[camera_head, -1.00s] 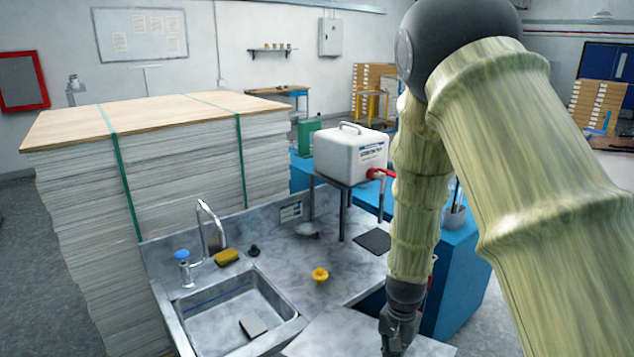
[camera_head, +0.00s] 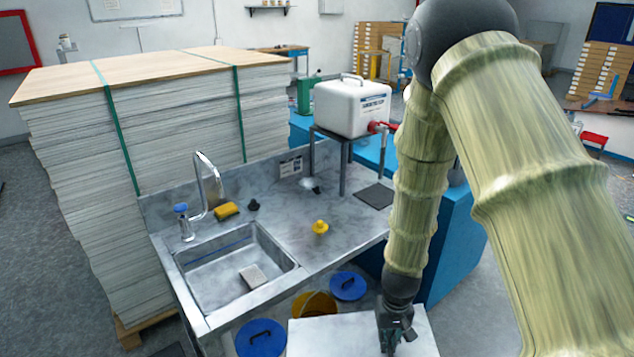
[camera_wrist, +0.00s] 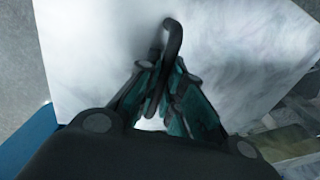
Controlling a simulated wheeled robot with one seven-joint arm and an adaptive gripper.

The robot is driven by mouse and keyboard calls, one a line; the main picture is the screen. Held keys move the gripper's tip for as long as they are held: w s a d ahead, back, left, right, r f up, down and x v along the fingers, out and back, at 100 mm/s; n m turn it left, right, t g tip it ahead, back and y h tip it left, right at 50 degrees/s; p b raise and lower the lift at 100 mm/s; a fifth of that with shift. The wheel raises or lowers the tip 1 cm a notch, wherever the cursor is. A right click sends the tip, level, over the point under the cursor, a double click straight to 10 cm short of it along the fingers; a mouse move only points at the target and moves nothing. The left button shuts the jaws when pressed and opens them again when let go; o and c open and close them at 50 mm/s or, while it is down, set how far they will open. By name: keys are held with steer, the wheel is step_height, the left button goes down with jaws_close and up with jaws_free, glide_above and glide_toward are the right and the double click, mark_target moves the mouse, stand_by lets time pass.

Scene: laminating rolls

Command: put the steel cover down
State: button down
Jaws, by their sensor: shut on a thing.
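The steel cover (camera_head: 335,338) is a flat pale grey panel at the bottom of the head view, in front of the sink counter. Its near edge is cut off by the frame. My gripper (camera_head: 396,338) is above the panel's right part. In the wrist view the cover (camera_wrist: 245,55) fills much of the picture. A dark bent handle (camera_wrist: 173,38) stands on it, and my gripper (camera_wrist: 164,85) is shut on that handle. I cannot tell whether the cover rests on anything.
Blue-lidded buckets (camera_head: 260,338) and a yellow bucket (camera_head: 316,305) stand below the counter (camera_head: 290,225), beside the cover. The counter holds a sink (camera_head: 215,275), a yellow plug-like piece (camera_head: 320,227) and a white canister (camera_head: 352,107) on a stand. Bare floor (camera_head: 480,315) lies right.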

step_height(320, 180, down, 6)
steer(key=b, duration=0.5)
